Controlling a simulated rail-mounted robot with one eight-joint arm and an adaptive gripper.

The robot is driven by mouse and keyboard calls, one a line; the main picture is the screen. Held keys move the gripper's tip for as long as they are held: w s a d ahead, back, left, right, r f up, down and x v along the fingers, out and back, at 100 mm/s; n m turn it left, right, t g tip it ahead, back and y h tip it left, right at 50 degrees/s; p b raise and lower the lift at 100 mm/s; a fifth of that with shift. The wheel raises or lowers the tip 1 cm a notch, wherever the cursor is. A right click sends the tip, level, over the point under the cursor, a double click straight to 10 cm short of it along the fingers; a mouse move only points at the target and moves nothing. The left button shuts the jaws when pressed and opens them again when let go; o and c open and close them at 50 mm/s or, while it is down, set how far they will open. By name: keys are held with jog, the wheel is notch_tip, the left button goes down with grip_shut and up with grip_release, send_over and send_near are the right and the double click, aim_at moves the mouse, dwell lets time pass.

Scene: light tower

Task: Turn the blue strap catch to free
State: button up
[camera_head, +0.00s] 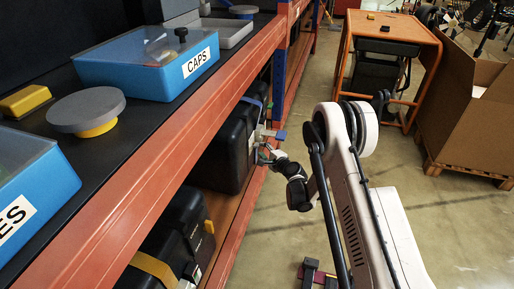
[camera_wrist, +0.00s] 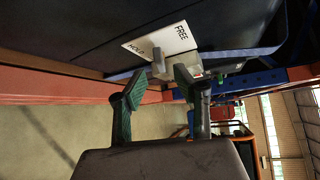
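A blue strap (camera_head: 254,101) runs around a black case (camera_head: 228,150) on the lower shelf; it also shows in the wrist view (camera_wrist: 243,52). A white plate (camera_wrist: 160,41) on the case reads HOLD and FREE. The grey catch lever (camera_wrist: 158,58) stands out in front of the plate, its end near the word HOLD. In the head view, a blue-grey piece (camera_head: 279,134) sticks out from the case front at the catch. My gripper (camera_head: 265,153) is close in front of it. In the wrist view my gripper (camera_wrist: 161,76) is open, its fingertips on either side of the lever's near end; contact cannot be told.
The orange shelf beam (camera_head: 165,150) runs above the cases. Another black case (camera_head: 172,236) with a yellow strap stands nearer. The upper shelf holds a blue CAPS box (camera_head: 150,66).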

aim_at(257, 145)
jog(key=b+x, duration=0.1)
jog(key=x, duration=0.4)
jog(key=shift+w+a+f, duration=0.1)
jog(key=shift+w+a, duration=0.1)
jog(key=shift+w, duration=0.05)
grip_shut()
